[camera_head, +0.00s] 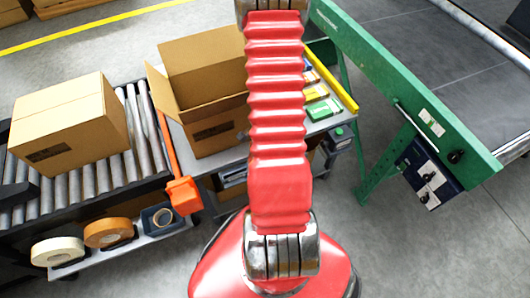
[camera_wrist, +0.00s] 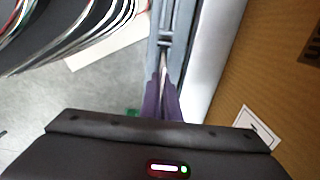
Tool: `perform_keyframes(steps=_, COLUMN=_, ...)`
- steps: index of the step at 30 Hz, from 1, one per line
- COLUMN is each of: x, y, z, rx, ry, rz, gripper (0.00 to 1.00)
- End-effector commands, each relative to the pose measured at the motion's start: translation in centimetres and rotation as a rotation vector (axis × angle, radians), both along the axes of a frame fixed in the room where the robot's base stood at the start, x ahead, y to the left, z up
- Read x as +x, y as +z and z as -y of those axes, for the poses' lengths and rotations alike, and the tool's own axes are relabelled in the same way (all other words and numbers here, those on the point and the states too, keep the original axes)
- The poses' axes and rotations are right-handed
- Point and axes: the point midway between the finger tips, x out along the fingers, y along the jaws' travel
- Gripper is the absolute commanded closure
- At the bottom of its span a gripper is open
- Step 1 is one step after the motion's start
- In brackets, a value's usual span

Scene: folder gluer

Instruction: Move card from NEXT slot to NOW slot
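No card, NEXT slot or NOW slot can be told for certain. In the head view, small flat coloured pieces lie on the grey bench right of the open box: a green one (camera_head: 323,109) and a yellow one (camera_head: 316,92). No labels on them can be read, and my red arm hides part of the bench. My gripper is out of sight in the head view. In the wrist view, two narrow purplish finger-like parts of my gripper (camera_wrist: 163,98) stand close together above its dark housing. Whether anything is between them cannot be told.
An open cardboard box (camera_head: 218,128) stands on the bench, left of my arm. A closed carton (camera_head: 70,122) sits on a roller conveyor (camera_head: 135,115). Tape rolls (camera_head: 108,232) lie on a lower shelf. A green-framed machine (camera_head: 395,85) stands at right, with clear floor before it.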

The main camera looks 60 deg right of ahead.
Motion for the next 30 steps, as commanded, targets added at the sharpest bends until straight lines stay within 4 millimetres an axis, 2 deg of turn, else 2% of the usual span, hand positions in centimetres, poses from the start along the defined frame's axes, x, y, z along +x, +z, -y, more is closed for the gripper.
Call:
perform_keyframes(steps=7, x=0.01, y=-0.01, z=0.02, rx=-0.001, ry=0.000, rz=0.001, gripper=1.00)
perform_keyframes(steps=17, x=0.02, y=0.00, z=0.01, rx=-0.001, ry=0.000, rz=0.001, gripper=0.76)
perform_keyframes(steps=30, x=0.08, y=0.70, z=0.06, rx=-0.002, ry=0.001, rz=0.002, gripper=0.76)
